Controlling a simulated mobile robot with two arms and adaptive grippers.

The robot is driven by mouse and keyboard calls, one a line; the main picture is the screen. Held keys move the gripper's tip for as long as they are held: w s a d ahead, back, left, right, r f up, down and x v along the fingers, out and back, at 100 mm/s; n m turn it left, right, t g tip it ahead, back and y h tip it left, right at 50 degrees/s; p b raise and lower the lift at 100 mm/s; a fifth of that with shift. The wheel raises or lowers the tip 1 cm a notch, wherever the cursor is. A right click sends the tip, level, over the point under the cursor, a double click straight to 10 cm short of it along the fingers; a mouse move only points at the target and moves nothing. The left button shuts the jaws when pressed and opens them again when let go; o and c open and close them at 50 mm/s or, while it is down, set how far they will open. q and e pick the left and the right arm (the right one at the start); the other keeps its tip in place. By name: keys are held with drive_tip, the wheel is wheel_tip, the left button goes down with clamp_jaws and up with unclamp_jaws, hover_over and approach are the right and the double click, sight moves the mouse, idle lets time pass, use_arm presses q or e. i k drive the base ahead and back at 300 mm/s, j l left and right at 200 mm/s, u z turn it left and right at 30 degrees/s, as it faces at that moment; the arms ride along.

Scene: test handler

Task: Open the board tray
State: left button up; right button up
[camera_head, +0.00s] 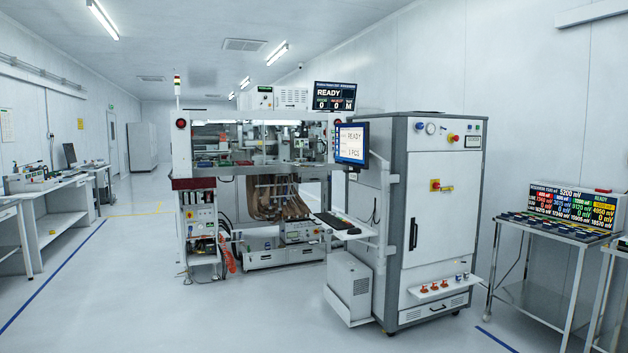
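The test handler (255,150) stands in the middle of the room, several steps away. Its open upper bay holds mechanisms, and brown ribbon cables hang below. Beside it on the right is a tall white and grey cabinet (440,200) with a dark vertical door handle (413,235). Neither of my grippers is in view.
A metal cart (535,297) at the right carries a display panel (571,206) and many small coloured items. White workbenches (62,210) line the left wall. The floor (150,300) in front and to the left is clear, with blue line markings.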

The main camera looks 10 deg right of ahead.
sight(319, 175)
drive_tip(key=i+u, duration=0.25)
drive_tip(key=i, duration=0.7)
drive_tip(key=i+j+z, duration=0.1)
drive_tip(key=i, duration=1.85)
drive_tip(key=i+z, duration=0.1)
drive_tip(key=i, duration=0.55)
drive_tip(key=i+j+z, duration=0.15)
drive_tip(key=i, duration=0.5)
drive_tip(key=i+j+z, duration=0.1)
drive_tip(key=i+j, duration=0.15)
drive_tip(key=i, duration=0.4)
drive_tip(key=i+l+z, duration=0.15)
drive_tip(key=i, duration=0.9)
drive_tip(key=i+l+z, duration=0.15)
drive_tip(key=i, duration=0.95)
drive_tip(key=i+u, duration=0.15)
drive_tip(key=i, duration=1)
